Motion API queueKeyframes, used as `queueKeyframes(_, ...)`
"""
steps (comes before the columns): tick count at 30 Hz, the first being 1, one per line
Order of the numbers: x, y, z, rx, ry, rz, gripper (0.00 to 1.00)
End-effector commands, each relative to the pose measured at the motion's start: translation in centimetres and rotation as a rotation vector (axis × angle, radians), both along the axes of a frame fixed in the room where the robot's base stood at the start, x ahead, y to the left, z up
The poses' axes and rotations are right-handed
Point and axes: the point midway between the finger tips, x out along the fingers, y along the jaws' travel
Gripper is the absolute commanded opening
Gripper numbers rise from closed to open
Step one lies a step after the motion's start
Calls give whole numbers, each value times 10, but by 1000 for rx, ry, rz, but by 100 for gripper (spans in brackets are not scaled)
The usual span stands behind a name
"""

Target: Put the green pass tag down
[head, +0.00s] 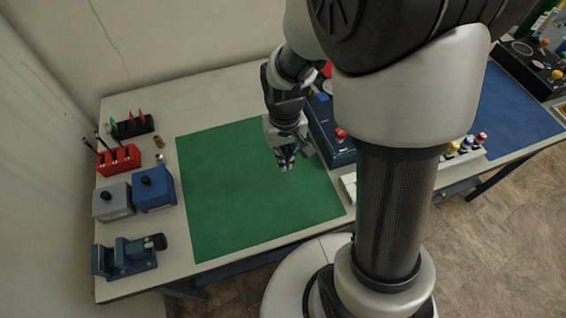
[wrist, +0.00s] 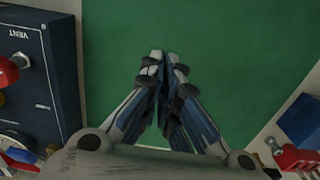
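My gripper (head: 286,168) is over the right part of the green mat, pointing down. In the wrist view its fingertips (wrist: 163,60) are almost together, with only a narrow gap. I see no tag between them, but a thin green one would be hard to tell from the mat. A small green piece (head: 114,126), possibly the green pass tag, shows at the black rack (head: 135,127) on the left of the table, beside red ones. It is too small to identify.
The green mat (head: 230,210) is bare. A blue panel box (head: 330,135) stands close right of my gripper; it also shows in the wrist view (wrist: 40,60). A red rack (head: 119,159), grey box (head: 112,202), blue box (head: 153,190) and vise-like fixture (head: 128,258) line the left.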

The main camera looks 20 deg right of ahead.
Motion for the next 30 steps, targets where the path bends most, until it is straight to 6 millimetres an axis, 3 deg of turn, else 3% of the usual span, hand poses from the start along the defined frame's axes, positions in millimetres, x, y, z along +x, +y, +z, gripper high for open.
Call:
queueKeyframes(9,0,0,-42,0,1,0,0)
queueKeyframes(21,0,0,-46,0,-1,0,0)
queueKeyframes(30,0,0,-44,0,-1,0,22)
